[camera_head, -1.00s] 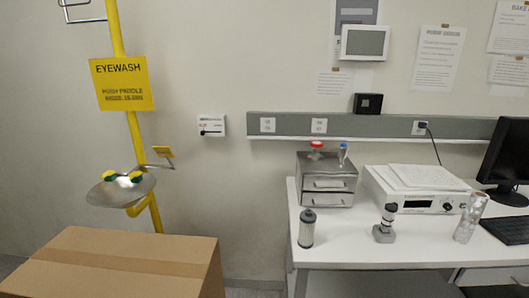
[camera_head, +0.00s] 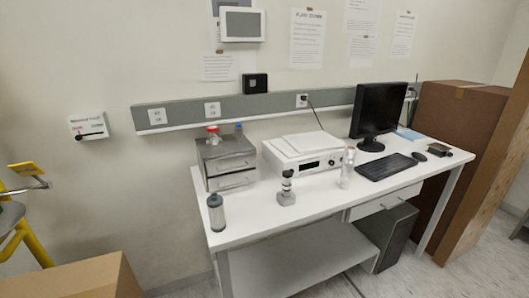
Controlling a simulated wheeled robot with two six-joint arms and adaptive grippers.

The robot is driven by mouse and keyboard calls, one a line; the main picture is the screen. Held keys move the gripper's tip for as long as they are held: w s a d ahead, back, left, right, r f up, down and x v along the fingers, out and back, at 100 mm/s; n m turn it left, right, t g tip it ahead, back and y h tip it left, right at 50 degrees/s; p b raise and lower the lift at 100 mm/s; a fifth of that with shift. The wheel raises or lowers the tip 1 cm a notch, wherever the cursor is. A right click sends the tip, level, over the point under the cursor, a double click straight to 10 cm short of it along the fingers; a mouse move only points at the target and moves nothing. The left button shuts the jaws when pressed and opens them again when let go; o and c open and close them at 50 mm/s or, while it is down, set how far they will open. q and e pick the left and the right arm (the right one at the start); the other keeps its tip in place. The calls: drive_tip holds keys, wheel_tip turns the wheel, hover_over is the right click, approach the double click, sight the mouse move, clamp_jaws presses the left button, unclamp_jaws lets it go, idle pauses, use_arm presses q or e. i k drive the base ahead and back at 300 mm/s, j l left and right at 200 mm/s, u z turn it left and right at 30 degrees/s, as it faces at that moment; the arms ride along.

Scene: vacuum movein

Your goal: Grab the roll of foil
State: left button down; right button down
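The roll of foil (camera_head: 347,167) is a shiny silver-white cylinder. It stands upright, slightly tilted in the picture, on the white table (camera_head: 239,226), between the white instrument and the keyboard. Nothing touches it from my side. Neither of my grippers shows in the head view.
On the table are a grey cylinder (camera_head: 216,212), a small grey device (camera_head: 286,188), a drawer box (camera_head: 226,160), a white instrument (camera_head: 304,153), a keyboard (camera_head: 386,166) and a monitor (camera_head: 378,109). Cardboard boxes stand at lower left (camera_head: 75,278) and right (camera_head: 452,125). A computer tower (camera_head: 392,238) stands below.

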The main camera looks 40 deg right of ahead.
sight(349, 152)
drive_tip(key=z, duration=1.85)
drive_tip(key=i+l+u, duration=0.1)
drive_tip(key=u, duration=0.85)
drive_tip(key=i+l+u, duration=0.1)
drive_tip(key=l+u, duration=0.25)
drive_tip(key=l, duration=0.35)
drive_tip(key=l+u, duration=0.3)
drive_tip(key=l, duration=0.45)
drive_tip(key=l+u, duration=0.35)
drive_tip(key=l, duration=0.35)
